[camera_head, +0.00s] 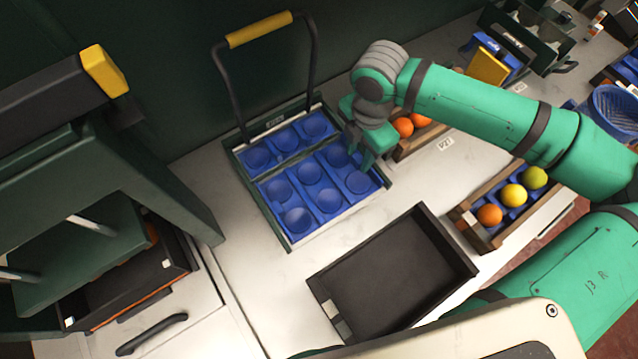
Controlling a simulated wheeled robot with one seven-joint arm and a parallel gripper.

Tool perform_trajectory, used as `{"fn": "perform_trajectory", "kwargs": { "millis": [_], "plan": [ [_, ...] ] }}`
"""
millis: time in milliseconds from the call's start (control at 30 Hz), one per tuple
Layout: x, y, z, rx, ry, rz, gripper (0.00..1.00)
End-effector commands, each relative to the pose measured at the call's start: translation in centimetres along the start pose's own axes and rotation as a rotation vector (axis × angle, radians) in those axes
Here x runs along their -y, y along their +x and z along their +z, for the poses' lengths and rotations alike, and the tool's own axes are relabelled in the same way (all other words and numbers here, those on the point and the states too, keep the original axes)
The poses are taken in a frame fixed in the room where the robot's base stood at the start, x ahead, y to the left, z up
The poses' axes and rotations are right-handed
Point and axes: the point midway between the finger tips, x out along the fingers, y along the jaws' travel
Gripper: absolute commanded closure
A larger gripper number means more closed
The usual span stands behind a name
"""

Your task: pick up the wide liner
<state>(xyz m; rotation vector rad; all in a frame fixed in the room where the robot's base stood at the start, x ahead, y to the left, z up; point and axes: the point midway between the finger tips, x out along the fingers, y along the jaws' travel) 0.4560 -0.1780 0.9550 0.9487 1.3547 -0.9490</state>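The wide liner (318,187) is blue, with two rows of round cups. It lies in the near part of a dark green carrier (286,240) with a tall yellow-topped handle. A narrower blue liner (272,149) with one row of cups lies behind it. The visible cups are empty. My gripper (362,153) points down at the right side of the carrier, over the wide liner's far right corner. Its fingers cover part of that corner. I cannot tell whether they touch the liner or how far apart they are.
An empty black tray (465,263) lies in front on the white counter. A wooden crate (484,242) with fruit stands at the right; another crate (404,152) with oranges is partly behind my arm. A dark green machine (150,185) stands at the left. Counter shows between carrier and tray.

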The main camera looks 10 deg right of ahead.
Motion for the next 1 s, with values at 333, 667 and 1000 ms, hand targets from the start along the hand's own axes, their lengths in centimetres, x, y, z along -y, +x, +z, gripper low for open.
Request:
{"fn": "perform_trajectory", "kwargs": {
  "millis": [333,667,1000],
  "plan": [
    [0.0,0.1,0.0,0.000,0.000,0.001,0.90],
    [0.0,0.1,0.0,0.000,0.000,0.001,1.00],
    [-0.1,-4.0,0.1,0.002,0.001,0.003,1.00]
  ]
}}
